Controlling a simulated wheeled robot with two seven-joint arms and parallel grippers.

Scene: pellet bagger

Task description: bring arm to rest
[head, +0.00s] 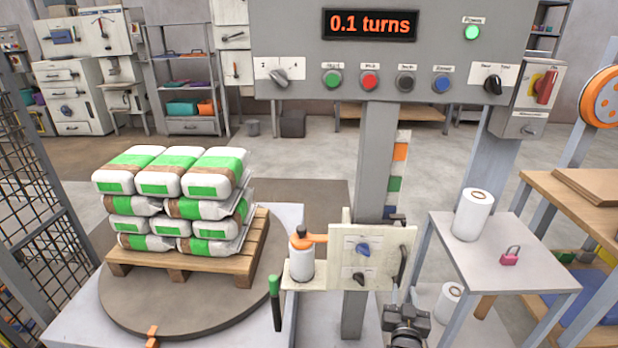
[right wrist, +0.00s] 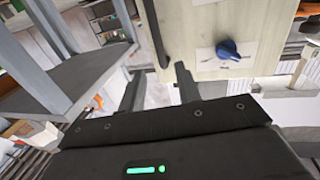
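My right gripper (head: 407,312) is low in the middle of the head view, in front of the lower right corner of the pale control box (head: 345,240). In the right wrist view my right gripper (right wrist: 159,92) shows two fingers set apart with nothing between them. The control box (right wrist: 200,20) with a blue knob (right wrist: 229,48) lies just beyond the fingers there. A dark bar handle (head: 403,265) runs down the box's right side, close to the gripper; I cannot tell whether they touch. My left gripper is in neither view.
A turntable (head: 190,318) carries a pallet (head: 190,262) of stacked bags at left. A grey side table (head: 505,255) with a white film roll (head: 473,214) and a pink padlock (head: 510,256) stands right. The display panel (head: 390,45) reads 0.1 turns. Open floor lies behind.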

